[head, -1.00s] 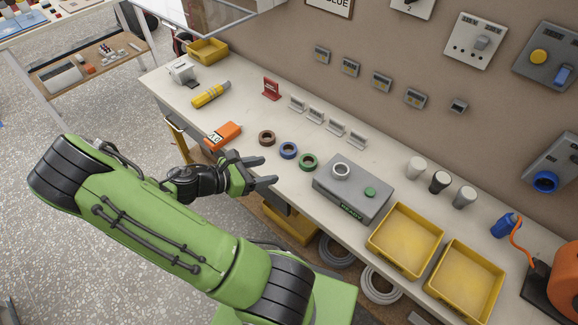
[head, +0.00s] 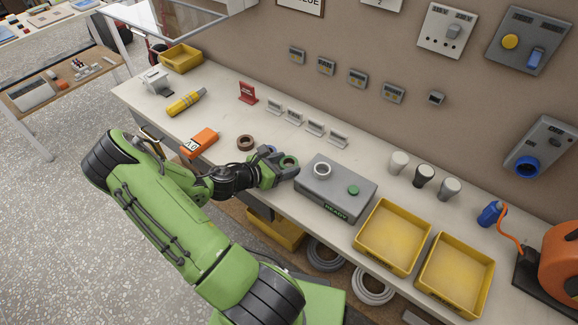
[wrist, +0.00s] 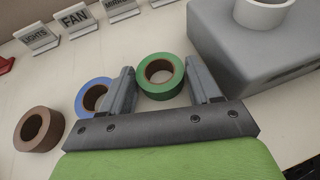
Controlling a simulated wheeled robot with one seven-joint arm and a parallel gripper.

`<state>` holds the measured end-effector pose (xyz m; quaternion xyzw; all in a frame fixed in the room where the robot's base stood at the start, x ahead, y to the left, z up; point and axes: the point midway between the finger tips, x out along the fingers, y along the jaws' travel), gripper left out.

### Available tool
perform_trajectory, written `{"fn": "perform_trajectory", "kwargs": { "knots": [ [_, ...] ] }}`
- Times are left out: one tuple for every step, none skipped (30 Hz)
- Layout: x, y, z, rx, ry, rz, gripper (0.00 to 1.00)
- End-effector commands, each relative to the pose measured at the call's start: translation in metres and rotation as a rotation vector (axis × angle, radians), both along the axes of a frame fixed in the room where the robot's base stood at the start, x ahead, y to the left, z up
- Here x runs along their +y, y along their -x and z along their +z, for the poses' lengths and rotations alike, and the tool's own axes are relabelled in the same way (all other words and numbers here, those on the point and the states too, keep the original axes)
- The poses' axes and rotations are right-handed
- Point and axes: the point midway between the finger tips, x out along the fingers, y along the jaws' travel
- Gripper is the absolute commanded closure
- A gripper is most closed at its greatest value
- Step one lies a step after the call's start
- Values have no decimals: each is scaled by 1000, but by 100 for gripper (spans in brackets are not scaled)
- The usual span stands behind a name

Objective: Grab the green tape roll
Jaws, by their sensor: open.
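The green tape roll (wrist: 160,76) lies flat on the white bench in the wrist view, between the tips of my two open fingers. My gripper (wrist: 163,85) is open, with one finger on each side of the roll; I cannot tell whether either touches it. In the head view my gripper (head: 285,162) reaches over the bench, and the green roll (head: 288,161) shows partly between the fingers. The blue tape roll (wrist: 92,97) lies just left of the left finger, partly hidden by it.
A brown tape roll (wrist: 39,129) lies further left. Small label stands (head: 314,128) line the back. Yellow trays (head: 392,238) stand to the right.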

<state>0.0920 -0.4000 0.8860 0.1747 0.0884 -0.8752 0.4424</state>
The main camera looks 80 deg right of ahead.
Motion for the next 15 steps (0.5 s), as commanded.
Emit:
{"fn": "perform_trajectory", "kwargs": {
  "knots": [
    [-2, 1, -2, 0, 0, 0, 38],
    [-3, 2, -2, 0, 0, 1, 38],
    [-3, 2, -1, -1, -1, 1, 38],
    [-3, 1, -1, -1, -1, 1, 38],
    [-3, 1, -1, -1, -1, 1, 38],
    [-3, 1, -1, 0, 0, 1, 38],
    [-3, 1, -1, 0, 0, 1, 40],
    [-2, 1, -1, 0, 0, 1, 44],
    [-2, 1, -1, 0, 0, 1, 50],
    [-2, 1, -1, 0, 0, 1, 55],
    [-2, 1, -1, 0, 0, 1, 60],
    [-2, 1, -1, 0, 0, 1, 66],
    [-2, 1, -1, 0, 0, 1, 70],
    [-2, 1, -1, 0, 0, 1, 75],
    [-2, 1, -1, 0, 0, 1, 75]
  ]
}}
